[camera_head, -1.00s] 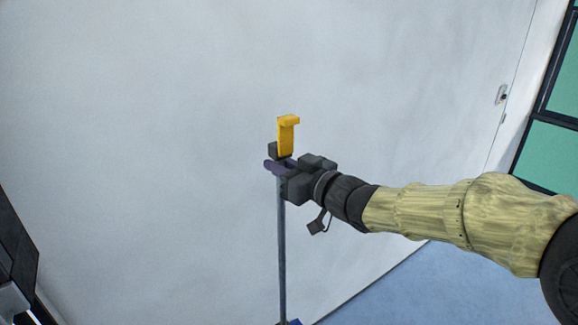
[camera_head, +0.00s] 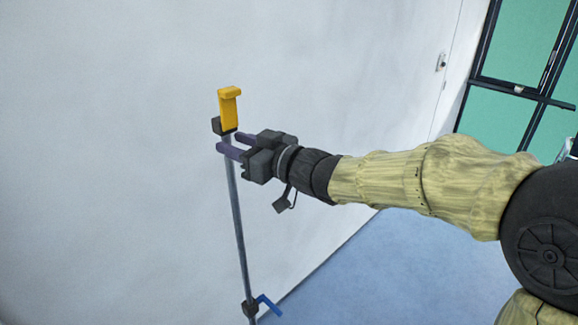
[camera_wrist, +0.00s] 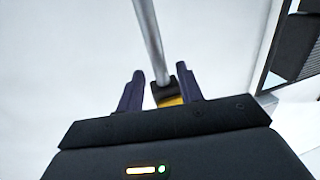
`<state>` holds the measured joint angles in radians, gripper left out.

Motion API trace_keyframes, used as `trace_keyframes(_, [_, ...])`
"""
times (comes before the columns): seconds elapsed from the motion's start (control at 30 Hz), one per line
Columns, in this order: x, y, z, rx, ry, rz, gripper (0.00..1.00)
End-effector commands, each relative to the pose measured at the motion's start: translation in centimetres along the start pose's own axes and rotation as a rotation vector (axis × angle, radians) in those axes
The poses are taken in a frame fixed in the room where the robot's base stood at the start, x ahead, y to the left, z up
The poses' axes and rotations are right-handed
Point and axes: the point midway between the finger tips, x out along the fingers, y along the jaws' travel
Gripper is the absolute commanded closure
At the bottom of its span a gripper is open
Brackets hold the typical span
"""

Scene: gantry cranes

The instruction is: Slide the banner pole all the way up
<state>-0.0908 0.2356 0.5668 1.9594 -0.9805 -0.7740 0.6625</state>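A thin grey pole (camera_head: 238,215) stands upright along the pale wall. At its top is a yellow hooked piece (camera_head: 229,110) with a black block (camera_head: 217,125) beside its base. Lower down, a black clamp with a blue lever (camera_head: 268,305) sits on the pole. My gripper (camera_head: 229,143) is open just below the yellow piece, its two purple fingers spread near the pole. The wrist view shows the pole (camera_wrist: 151,40) running to the gap between the fingers (camera_wrist: 160,88), with the black block and some yellow behind. Whether a finger touches the pole is not clear.
The pale wall (camera_head: 110,150) fills the left and back. A door handle (camera_head: 440,62) and dark-framed green panels (camera_head: 515,120) are at the right. The blue floor (camera_head: 370,265) to the right of the pole is clear.

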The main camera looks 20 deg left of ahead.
Motion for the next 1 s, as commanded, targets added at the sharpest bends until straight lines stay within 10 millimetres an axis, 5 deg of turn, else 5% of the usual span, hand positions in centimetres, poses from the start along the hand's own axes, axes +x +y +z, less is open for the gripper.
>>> trace_keyframes(0.63, [-12.3, -0.1, 0.3, -0.004, 0.001, 0.002, 0.63])
trace_keyframes(1.0, [-14.4, -0.2, 0.0, 0.001, 0.002, -0.002, 0.63])
